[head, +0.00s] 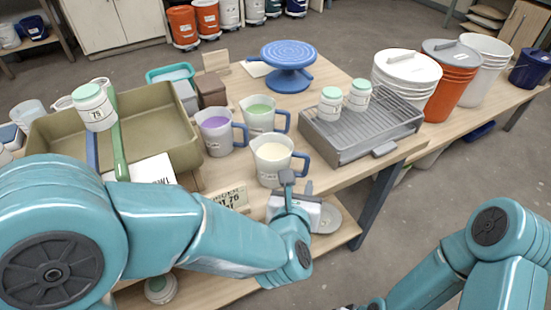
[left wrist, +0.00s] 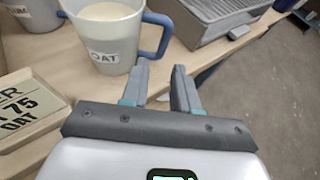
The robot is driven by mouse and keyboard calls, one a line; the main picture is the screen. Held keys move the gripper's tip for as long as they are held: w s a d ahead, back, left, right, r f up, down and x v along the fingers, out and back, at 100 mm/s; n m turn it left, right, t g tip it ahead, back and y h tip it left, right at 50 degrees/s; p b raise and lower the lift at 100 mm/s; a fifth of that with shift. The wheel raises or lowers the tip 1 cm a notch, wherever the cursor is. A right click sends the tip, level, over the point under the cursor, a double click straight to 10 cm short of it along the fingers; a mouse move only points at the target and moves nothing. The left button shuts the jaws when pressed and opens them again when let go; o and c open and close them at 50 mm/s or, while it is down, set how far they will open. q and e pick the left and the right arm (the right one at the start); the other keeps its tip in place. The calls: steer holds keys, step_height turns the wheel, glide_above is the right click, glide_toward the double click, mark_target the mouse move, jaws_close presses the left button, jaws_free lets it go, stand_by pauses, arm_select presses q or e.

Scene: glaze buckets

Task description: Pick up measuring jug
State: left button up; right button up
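A measuring jug (head: 272,163) with cream-coloured contents and a blue handle stands near the table's front edge. In the left wrist view the jug (left wrist: 104,35) shows a label ending in "OAT", and its handle (left wrist: 163,38) lies just beyond my fingertips. Two similar jugs stand behind it: one with purple contents (head: 214,135) and one with green (head: 260,118). My left gripper (head: 297,184) is open and empty, its two fingers (left wrist: 160,72) apart, pointing at the handle.
A grey ribbed tray (head: 375,140) with two lidded jars stands right of the jugs. An olive basin (head: 160,125) is on the left. A blue turntable (head: 288,60) stands behind. A sign (head: 232,197) lies close to the front edge. Buckets (head: 450,85) stand at far right.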

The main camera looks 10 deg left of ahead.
mark_target(306, 171)
arm_select(q)
steer(key=x, duration=0.4)
steer(key=shift+r, duration=0.1)
steer(key=p+x, duration=0.1)
steer(key=x, duration=0.5)
steer(key=shift+d, duration=0.2)
steer(key=shift+s, duration=0.1)
steer(key=shift+c, duration=0.9)
jaws_close()
steer(key=shift+f, duration=0.2)
steer(key=shift+r, duration=0.1)
